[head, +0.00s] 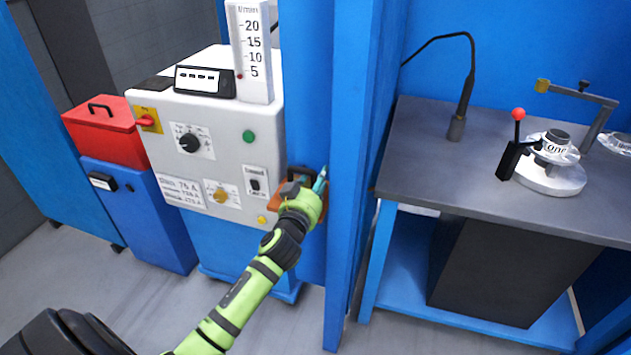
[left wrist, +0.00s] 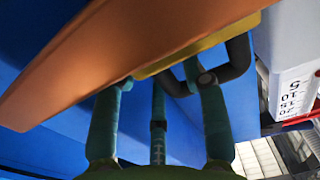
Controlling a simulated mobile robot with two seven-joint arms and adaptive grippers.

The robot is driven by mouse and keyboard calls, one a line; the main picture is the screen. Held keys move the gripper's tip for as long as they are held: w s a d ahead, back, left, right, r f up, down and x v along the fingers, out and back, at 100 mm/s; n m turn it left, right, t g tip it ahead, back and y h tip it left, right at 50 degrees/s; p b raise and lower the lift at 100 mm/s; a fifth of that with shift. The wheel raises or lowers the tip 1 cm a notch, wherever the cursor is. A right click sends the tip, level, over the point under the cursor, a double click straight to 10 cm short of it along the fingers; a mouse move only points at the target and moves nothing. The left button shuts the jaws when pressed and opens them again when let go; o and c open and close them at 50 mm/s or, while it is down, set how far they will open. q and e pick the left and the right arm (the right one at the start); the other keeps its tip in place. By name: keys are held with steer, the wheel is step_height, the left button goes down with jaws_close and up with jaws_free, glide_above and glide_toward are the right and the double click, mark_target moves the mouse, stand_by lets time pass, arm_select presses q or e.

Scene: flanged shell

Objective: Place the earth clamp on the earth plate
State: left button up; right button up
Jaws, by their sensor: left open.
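The copper-coloured earth plate (head: 314,210) stands beside the white machine cabinet, partly behind my left gripper (head: 321,181). In the left wrist view the plate (left wrist: 120,50) fills the upper left, close over the fingers. A yellow bar (left wrist: 205,46) and a dark curved part (left wrist: 238,58) lie at the plate's edge; they look like the earth clamp, but most of it is hidden. My left gripper (left wrist: 158,85) is open, its teal fingers apart just below the plate and bar. One fingertip is close to the dark part; I cannot tell whether they touch. My right gripper is not in view.
The white cabinet (head: 225,130) with knobs stands left of the gripper. A blue post (head: 352,150) stands close on its right. A grey bench (head: 440,170) with a red-knobbed toggle clamp (head: 515,150) is farther right. A red box (head: 105,135) is at the left.

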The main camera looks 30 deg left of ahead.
arm_select(q)
steer(key=shift+r, duration=0.2)
steer(key=v, duration=1.2)
steer(key=shift+b, duration=0.35)
steer(key=s+d+f+m+g+h, duration=0.1)
steer(key=s+d+f+g, duration=0.15)
steer(key=f, duration=0.85)
steer(key=s+d+f+m+g+h, duration=0.1)
steer(key=s+f+g, duration=0.15)
steer(key=f, duration=0.85)
steer(key=s+d+f+g+h, duration=0.1)
steer(key=s+f+g, duration=0.15)
steer(key=f, duration=0.95)
steer(key=s+d+f+m+g, duration=0.1)
steer(key=s+d+f+g, duration=0.25)
steer(key=s+f, duration=0.8)
steer(key=s+f+g, duration=0.2)
steer(key=s+f, duration=0.2)
steer(key=s, duration=0.6)
steer(key=s+d+f+m+g+h, duration=0.1)
steer(key=s+f+g, duration=0.2)
steer(key=s, duration=0.8)
step_height(320, 180, down, 3)
steer(key=shift+r+g, duration=0.25)
steer(key=shift+g, duration=0.05)
